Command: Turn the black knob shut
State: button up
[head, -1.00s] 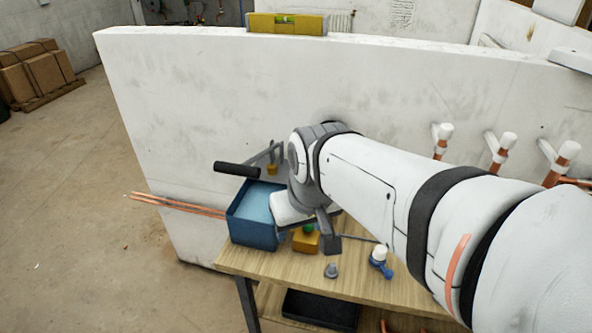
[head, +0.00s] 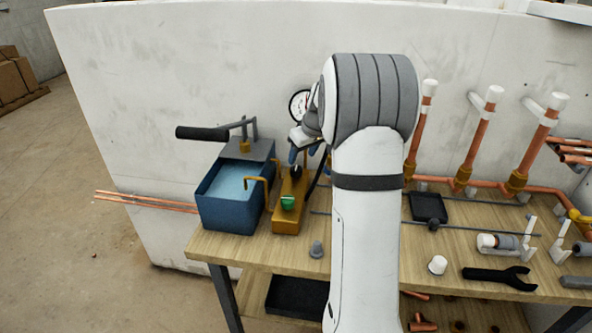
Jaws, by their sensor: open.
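The black knob (head: 296,172) sits on the far part of a brass-coloured block (head: 285,222) on the bench. A green knob (head: 288,202) is on the same block, nearer me. My gripper (head: 303,155) is just above the black knob, pointing down, with its jaws open and nothing seen between them. The wrist and arm hide part of the gripper. I cannot tell whether a fingertip touches the knob.
A blue water tank (head: 228,210) with a black-handled lever (head: 203,133) stands left of the block. A pressure gauge (head: 299,104) is behind my gripper. Copper pipes (head: 475,145) rise on the right. A wrench (head: 499,278) and a white cap (head: 437,265) lie on the bench (head: 290,258).

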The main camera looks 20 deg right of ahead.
aim_at(297, 168)
jog(key=x, duration=0.7)
jog(key=shift+s, duration=0.1)
jog(key=shift+c, duration=0.5)
jog(key=c, duration=0.9)
